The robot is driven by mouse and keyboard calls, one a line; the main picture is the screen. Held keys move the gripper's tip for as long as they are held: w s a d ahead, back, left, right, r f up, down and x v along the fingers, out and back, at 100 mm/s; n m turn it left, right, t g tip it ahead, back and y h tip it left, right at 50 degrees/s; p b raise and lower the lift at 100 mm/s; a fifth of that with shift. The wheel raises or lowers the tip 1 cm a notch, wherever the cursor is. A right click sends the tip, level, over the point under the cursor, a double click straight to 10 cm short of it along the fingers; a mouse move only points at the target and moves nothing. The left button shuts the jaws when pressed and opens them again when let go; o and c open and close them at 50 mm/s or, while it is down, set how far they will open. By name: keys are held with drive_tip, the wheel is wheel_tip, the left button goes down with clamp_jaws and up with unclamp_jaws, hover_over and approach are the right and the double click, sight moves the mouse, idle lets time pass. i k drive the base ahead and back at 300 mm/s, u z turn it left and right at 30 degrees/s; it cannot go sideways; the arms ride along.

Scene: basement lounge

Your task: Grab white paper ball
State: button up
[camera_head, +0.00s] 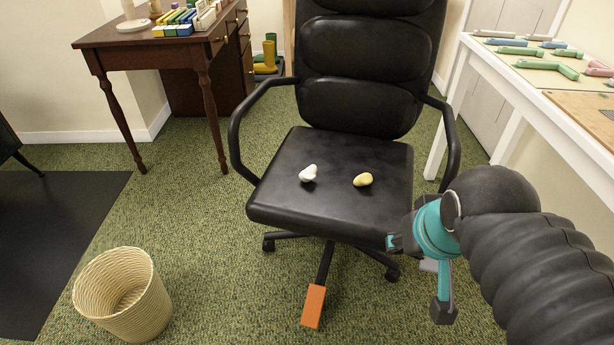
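The white paper ball (308,173) is a small, lumpy white piece lying on the seat of the black office chair (330,205), left of the seat's middle. A pale yellow lump (363,180) lies to its right on the same seat, apart from it. My gripper (418,277) is teal with dark tips, at the seat's front right corner, to the right of and nearer than the white ball. Its fingers look spread apart, with nothing seen between them. It does not touch either lump.
The chair's armrests (236,130) rise at both sides of the seat. An orange block (313,306) is low in front of the chair. A wicker basket (125,297) stands at the front left. A brown desk (130,35) and a white table (500,62) flank the chair.

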sight(308, 175)
drive_tip(key=u, duration=2.65)
drive_tip(key=k, duration=1.35)
drive_tip(key=z, duration=0.9)
